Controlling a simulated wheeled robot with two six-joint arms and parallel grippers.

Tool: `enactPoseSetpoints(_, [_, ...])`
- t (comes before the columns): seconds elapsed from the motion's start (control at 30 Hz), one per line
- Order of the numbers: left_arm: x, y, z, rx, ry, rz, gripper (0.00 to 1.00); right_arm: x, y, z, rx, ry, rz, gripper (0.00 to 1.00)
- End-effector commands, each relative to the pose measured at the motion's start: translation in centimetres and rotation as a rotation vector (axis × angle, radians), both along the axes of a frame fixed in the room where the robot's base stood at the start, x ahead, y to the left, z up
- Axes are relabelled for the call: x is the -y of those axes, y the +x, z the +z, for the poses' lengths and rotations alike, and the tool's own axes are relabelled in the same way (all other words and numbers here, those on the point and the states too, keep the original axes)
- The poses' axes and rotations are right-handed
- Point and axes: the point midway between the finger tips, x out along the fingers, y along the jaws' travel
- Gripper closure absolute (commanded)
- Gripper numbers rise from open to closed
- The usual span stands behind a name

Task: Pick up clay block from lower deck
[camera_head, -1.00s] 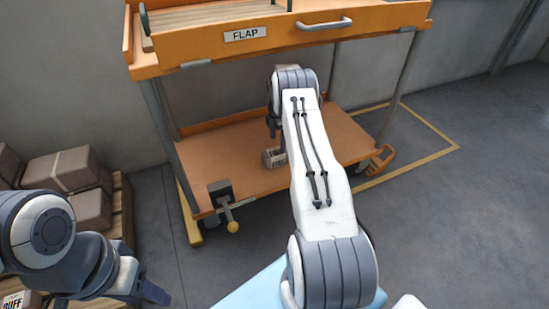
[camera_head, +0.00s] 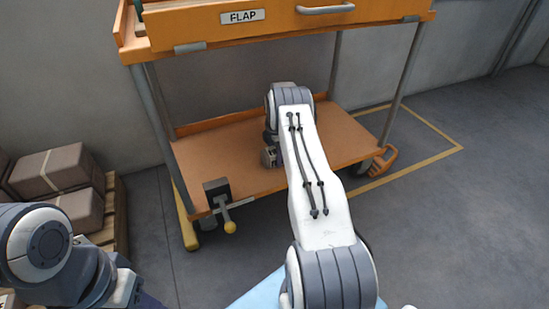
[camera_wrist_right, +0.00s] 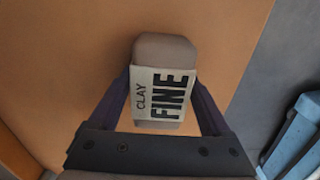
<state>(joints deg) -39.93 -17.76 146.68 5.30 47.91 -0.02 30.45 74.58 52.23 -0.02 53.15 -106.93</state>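The clay block (camera_wrist_right: 165,47), grey-brown with a white "CLAY FINE" label, is at the lower deck (camera_head: 220,165) of the orange cart. In the right wrist view my right gripper (camera_wrist_right: 163,90) has one dark finger on each side of it, close against the label's edges. Whether the fingers press on it is unclear, and I see no clear gap under the block. In the head view my right gripper (camera_head: 269,157) is low over the deck, mostly hidden by its own wrist. My left gripper (camera_head: 148,301) is at the bottom edge, mostly cut off.
The upper deck with its "FLAP" front (camera_head: 300,20) overhangs my right arm. Cart posts (camera_head: 158,115) stand at the sides. A clamp with a yellow knob (camera_head: 218,197) is on the deck's front left edge. Stacked boxes (camera_head: 60,170) stand at left. The right floor is clear.

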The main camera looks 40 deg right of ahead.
Motion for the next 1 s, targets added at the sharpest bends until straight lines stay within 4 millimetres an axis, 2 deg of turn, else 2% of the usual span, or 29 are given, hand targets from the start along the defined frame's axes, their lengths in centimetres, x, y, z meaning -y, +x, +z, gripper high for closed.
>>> enactPoseSetpoints(0.03, [0.0,0.0,0.0,0.000,0.000,0.000,0.50,0.0,0.0,0.0,0.000,0.000,0.000,0.42])
enactPoseSetpoints(0.1, [0.0,0.0,0.0,0.000,0.000,0.000,0.50,0.0,0.0,0.0,0.000,0.000,0.000,0.69])
enactPoseSetpoints(0.17, [0.0,0.0,0.0,0.000,0.000,0.000,0.50,0.0,0.0,0.0,0.000,0.000,0.000,0.92])
enactPoseSetpoints(0.2, [0.0,0.0,0.0,0.000,0.000,0.000,0.50,0.0,0.0,0.0,0.000,0.000,0.000,1.00])
enactPoseSetpoints(0.53, [0.0,0.0,0.1,0.000,0.000,0.000,0.50,0.1,0.1,0.3,0.002,-0.001,0.000,1.00])
enactPoseSetpoints(0.67, [0.0,0.0,0.6,0.000,0.000,0.000,0.50,0.1,0.1,0.9,0.003,-0.002,0.000,1.00])
enactPoseSetpoints(0.97, [0.0,0.0,3.4,0.000,0.000,0.000,0.50,0.1,0.1,4.7,0.004,-0.002,0.000,1.00])
enactPoseSetpoints(1.0, [0.0,0.0,3.8,0.000,0.000,0.000,0.50,0.4,-0.3,5.2,0.002,0.000,-0.003,1.00])
